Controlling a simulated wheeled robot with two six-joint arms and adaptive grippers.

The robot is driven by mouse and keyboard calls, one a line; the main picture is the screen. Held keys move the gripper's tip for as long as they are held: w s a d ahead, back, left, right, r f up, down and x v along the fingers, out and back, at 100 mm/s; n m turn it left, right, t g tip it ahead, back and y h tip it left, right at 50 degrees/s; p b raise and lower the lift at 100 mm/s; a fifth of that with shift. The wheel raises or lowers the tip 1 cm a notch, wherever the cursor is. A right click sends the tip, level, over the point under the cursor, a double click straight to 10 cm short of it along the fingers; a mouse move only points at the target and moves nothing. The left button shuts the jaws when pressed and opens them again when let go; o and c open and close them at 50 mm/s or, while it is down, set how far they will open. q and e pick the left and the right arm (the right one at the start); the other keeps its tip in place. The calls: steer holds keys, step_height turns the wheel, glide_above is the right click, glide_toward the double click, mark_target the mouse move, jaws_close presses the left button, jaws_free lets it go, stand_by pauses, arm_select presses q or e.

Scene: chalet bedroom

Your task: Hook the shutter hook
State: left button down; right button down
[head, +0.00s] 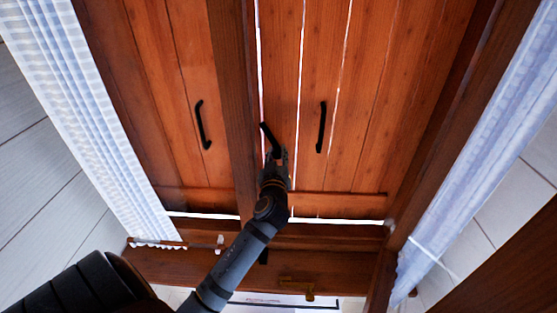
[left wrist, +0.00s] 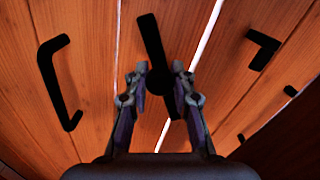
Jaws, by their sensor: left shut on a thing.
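The wooden shutters (head: 370,90) are close together, with thin bright gaps showing between boards. A black shutter hook (head: 267,135) lies near the middle gap, just right of a dark upright post. My left gripper (head: 276,156) reaches it from below and is shut on it. In the left wrist view the hook (left wrist: 151,38) is a slanted black bar, and its upper part sticks out beyond the fingertips (left wrist: 158,78). I cannot tell whether the hook is seated in any catch. My right gripper is not in view.
Black handles stand on the left shutter (head: 201,125) and right shutter (head: 321,127). White curtains hang at the left (head: 95,110) and right (head: 475,150). A brass latch (head: 296,286) sits on the wood below. A dark post (head: 232,90) runs close beside my gripper.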

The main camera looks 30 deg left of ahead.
arm_select(q)
steer(key=shift+r, duration=0.1)
steer(key=c, duration=1.1)
jaws_free()
steer(key=v, duration=0.7)
steer(key=shift+s+d, duration=0.15)
steer(key=shift+s, duration=0.05)
